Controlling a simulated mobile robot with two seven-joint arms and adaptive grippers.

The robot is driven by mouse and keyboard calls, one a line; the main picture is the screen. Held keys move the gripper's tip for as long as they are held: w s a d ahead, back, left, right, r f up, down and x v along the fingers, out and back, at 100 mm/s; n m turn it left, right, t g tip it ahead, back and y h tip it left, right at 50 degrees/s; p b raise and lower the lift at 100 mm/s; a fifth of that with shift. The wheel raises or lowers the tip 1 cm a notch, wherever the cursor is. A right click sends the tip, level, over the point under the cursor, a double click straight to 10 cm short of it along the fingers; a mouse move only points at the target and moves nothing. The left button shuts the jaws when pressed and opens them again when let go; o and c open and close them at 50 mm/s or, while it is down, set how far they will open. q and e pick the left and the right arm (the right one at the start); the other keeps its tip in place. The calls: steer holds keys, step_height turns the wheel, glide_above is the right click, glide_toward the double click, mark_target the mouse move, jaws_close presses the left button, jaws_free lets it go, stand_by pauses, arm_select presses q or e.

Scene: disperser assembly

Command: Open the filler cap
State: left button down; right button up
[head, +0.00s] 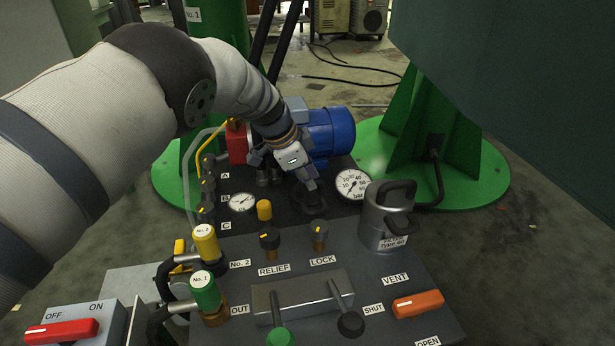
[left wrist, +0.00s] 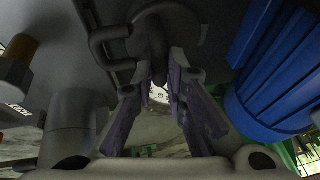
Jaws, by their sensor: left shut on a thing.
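The filler cap (head: 313,208) appears to be the dark round piece with a raised handle on the black top, below the blue motor in the head view; no label on it is readable. My left gripper (head: 308,184) reaches down to it from above. In the left wrist view my gripper's fingers (left wrist: 162,85) are closed on a dark curved handle (left wrist: 153,38), which rises between them. A round dark disc shows behind this handle. The fingers hide part of the cap in the head view. My right gripper is not in view.
A blue motor (head: 331,130) stands close behind my gripper. A pressure gauge (head: 352,185) and a grey handled canister (head: 383,222) are to the right. A smaller gauge (head: 242,202) and a yellow knob (head: 264,210) are to the left. Levers and knobs fill the front panel.

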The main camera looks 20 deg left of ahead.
arm_select(q)
steer(key=shift+w+a+r, duration=0.2)
steer(key=shift+r, duration=0.1)
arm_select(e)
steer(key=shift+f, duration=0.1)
arm_select(q)
steer(key=shift+w+a+r, duration=0.25)
steer(key=shift+w+r, duration=0.05)
steer(key=shift+w, duration=0.05)
steer(key=shift+w+a+r+b, duration=0.2)
steer(key=shift+w+a+b, duration=0.15)
steer(key=shift+b, duration=0.35)
steer(key=shift+w+a+r+b, duration=0.1)
steer(key=shift+w+a+b, duration=0.1)
steer(key=shift+w+b, duration=0.3)
steer(key=b, duration=0.1)
steer(key=w+a+b, duration=0.1)
steer(key=b, duration=0.1)
steer(key=shift+r, duration=0.2)
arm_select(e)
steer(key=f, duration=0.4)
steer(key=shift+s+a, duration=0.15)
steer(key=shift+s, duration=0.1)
